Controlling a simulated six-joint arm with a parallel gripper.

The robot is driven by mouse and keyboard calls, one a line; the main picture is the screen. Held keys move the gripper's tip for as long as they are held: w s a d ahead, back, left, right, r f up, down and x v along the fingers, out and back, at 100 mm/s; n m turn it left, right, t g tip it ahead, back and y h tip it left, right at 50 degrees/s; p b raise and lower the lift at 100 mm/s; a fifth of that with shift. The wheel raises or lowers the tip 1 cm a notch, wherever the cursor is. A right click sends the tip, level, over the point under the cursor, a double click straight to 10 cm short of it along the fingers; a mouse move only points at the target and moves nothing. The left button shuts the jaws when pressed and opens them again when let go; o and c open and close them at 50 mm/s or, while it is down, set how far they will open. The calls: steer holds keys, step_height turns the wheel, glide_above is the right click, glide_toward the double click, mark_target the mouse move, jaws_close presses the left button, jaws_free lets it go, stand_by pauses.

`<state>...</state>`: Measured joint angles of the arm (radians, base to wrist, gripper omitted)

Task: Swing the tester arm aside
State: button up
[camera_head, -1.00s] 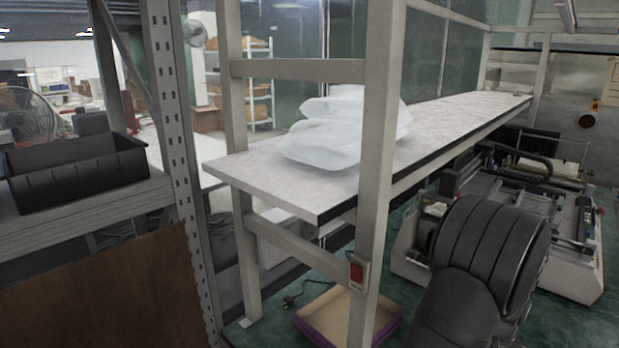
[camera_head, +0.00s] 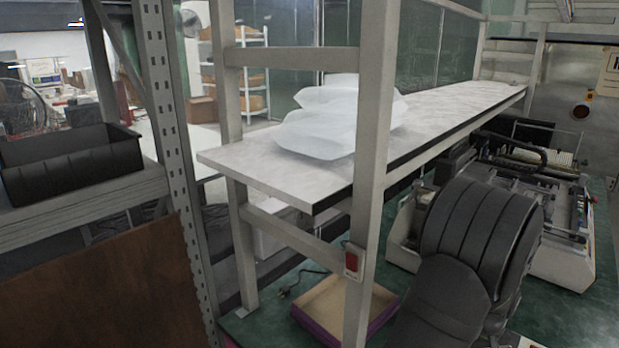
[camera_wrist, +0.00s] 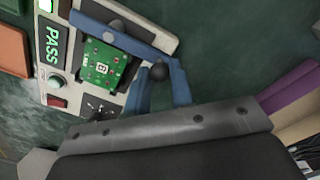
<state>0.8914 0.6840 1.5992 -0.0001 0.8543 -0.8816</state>
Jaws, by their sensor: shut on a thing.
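In the head view my own black arm hides the gripper, and I cannot make out the tester.
An orange-brown tray (camera_wrist: 13,46) lies left of the tester. A purple-edged tray (camera_head: 343,305) stands below the shelf bench (camera_head: 440,115), which bears translucent bags (camera_head: 335,120). A black bin (camera_head: 70,165) sits on the left rack. A white-sided machine (camera_head: 560,262) stands behind my arm.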

steer(key=shift+a, duration=0.15)
steer(key=o, duration=0.6)
steer(key=shift+r, duration=3)
step_height(320, 180, down, 6)
steer(key=shift+f, duration=0.2)
steer(key=shift+w+d+r+m, duration=0.2)
steer(key=shift+d+m, duration=0.2)
steer(key=shift+m, duration=0.3)
